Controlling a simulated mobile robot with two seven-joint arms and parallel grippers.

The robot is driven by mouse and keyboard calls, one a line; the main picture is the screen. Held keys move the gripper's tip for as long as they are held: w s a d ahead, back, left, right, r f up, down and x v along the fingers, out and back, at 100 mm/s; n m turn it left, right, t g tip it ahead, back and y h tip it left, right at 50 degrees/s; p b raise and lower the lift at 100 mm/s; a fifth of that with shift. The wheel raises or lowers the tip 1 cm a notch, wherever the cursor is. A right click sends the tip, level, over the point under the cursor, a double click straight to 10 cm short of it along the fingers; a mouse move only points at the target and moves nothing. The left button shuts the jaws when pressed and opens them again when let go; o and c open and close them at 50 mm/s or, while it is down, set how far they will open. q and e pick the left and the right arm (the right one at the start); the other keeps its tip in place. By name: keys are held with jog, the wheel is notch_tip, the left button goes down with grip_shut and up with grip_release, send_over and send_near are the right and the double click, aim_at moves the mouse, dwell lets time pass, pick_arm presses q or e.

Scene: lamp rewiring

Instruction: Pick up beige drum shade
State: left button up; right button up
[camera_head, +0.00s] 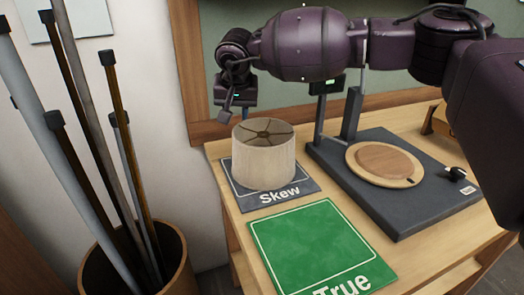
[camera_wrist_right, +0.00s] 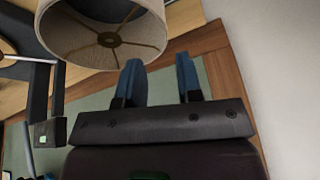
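The beige drum shade (camera_head: 264,156) stands upright on the dark "Skew" mat (camera_head: 273,199), its spoked top ring visible. My right gripper (camera_head: 235,110) hangs at the shade's far, upper-left side in the head view. In the right wrist view, the two blue fingers of the right gripper (camera_wrist_right: 161,82) are spread apart, with nothing between them. The shade (camera_wrist_right: 88,35) is up and to the left there, partly overlapped by the tip of the left-hand finger; I cannot tell if they touch. My left gripper is in neither view.
A green "True" mat (camera_head: 318,246) lies empty in front. A dark stand with a round wooden disc (camera_head: 384,163) is right of the shade. A wood-framed green board rises behind. A bin of long rods (camera_head: 177,262) stands left of the table.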

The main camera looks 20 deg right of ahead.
aim_at(234, 138)
jog(key=b+x, duration=0.2)
jog(key=x, duration=0.8)
jog(key=shift+a+f, duration=0.15)
jog(key=shift+a, duration=0.05)
jog(key=shift+w+f, duration=0.25)
jog(key=shift+r, duration=0.15)
jog(key=shift+c, duration=0.3)
jog(key=c, duration=0.5)
grip_shut()
